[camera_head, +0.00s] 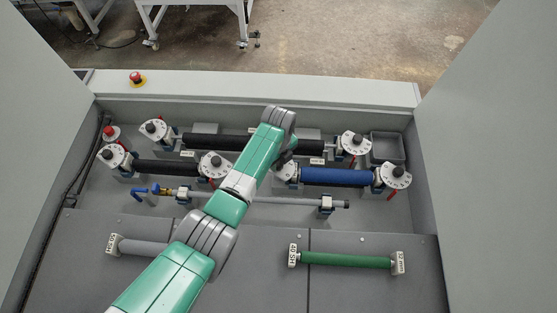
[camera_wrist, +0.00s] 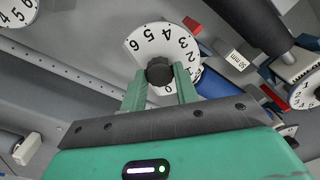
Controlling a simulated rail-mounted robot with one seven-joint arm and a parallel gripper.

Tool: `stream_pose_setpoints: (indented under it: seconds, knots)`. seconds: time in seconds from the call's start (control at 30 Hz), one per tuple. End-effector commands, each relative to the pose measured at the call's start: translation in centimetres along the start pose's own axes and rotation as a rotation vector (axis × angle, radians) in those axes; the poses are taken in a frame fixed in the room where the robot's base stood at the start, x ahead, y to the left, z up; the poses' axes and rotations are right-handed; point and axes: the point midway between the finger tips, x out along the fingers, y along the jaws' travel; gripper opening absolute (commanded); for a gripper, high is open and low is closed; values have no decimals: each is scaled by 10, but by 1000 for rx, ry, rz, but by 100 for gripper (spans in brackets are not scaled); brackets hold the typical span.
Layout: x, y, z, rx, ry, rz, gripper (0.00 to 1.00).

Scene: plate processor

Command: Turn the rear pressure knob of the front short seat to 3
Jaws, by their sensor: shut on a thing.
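In the wrist view, a black knob (camera_wrist: 159,71) stands at the middle of a white dial (camera_wrist: 150,47) marked 1 to 6. My gripper (camera_wrist: 160,82) has its two green fingers on either side of this knob and is shut on it. I cannot make out a pointer mark on the knob, so its setting is unclear. In the head view, my gripper is mostly hidden behind my green arm, near the dial at the left end of the blue roller (camera_head: 335,177). That dial (camera_head: 287,173) is partly covered by the arm.
Other dials stand nearby, including one at the blue roller's right end (camera_head: 395,176) and one left of my arm (camera_head: 213,165). In the wrist view, a dark roller (camera_wrist: 247,24) and a 50 mm label (camera_wrist: 235,60) are close on the right. A grey pipe (camera_head: 285,200) runs in front.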

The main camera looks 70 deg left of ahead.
Motion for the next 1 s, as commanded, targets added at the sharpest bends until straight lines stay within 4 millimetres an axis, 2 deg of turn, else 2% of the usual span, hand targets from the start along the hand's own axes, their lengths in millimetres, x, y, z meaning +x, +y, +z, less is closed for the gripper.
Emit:
stream_pose_setpoints:
  seconds: [0.23,0.27,0.37,0.67,1.0]
  knots:
    - [-1,0,0,0,0,-1,7]
    - [-1,0,0,-1,0,-1,34]
    - [-1,0,0,-1,0,-1,52]
    - [-4,-1,0,-1,-1,-2,52]
    - [-66,-1,0,-1,-1,-3,52]
